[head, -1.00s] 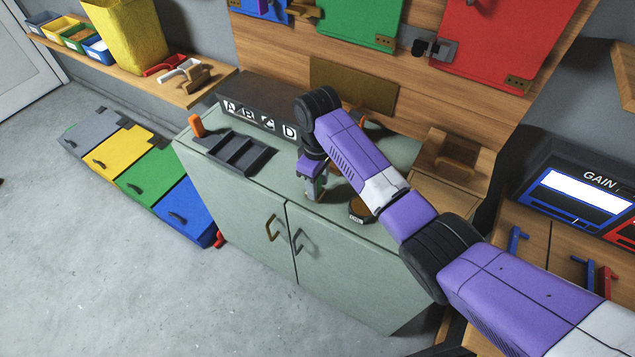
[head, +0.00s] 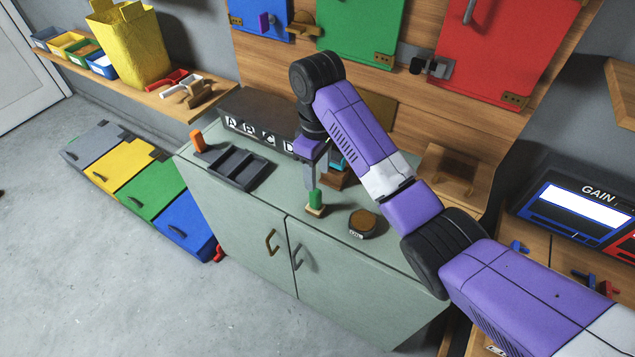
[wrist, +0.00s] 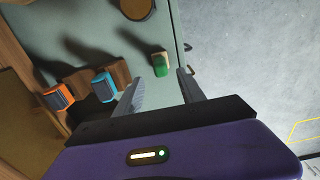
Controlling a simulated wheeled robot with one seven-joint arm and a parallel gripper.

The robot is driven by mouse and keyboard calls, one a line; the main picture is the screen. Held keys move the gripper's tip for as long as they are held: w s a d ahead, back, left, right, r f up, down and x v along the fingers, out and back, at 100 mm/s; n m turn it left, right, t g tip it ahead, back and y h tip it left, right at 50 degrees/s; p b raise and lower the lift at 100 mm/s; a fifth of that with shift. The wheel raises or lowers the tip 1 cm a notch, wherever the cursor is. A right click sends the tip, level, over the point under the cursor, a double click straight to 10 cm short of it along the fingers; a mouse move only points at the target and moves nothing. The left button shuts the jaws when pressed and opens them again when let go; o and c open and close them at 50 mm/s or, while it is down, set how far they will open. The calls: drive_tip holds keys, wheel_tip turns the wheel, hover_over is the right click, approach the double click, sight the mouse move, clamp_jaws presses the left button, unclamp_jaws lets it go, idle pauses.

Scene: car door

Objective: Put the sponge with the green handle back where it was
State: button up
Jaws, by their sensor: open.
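The sponge with the green handle (head: 316,198) stands upright on the grey-green cabinet top, near its front edge, with its tan base down. In the wrist view its green handle (wrist: 161,66) shows just beyond the fingertips, between the two finger lines. My gripper (head: 317,177) is above the sponge, pointing down, with its fingers apart and nothing between them. The wrist view also shows my gripper (wrist: 160,78) open. Sponges with a blue handle (wrist: 104,87) and an orange handle (wrist: 60,97) stand to the left in the wrist view.
A round dish with a brown top (head: 363,221) stands right of the green-handled sponge. A dark slotted tray (head: 236,166) and an A-B-C-D box (head: 262,118) are at left. An orange object (head: 197,139) stands at the cabinet's left corner. My arm hides part of the back.

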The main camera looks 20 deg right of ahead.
drive_tip(key=shift+r+p, duration=0.4)
drive_tip(key=shift+r, duration=0.45)
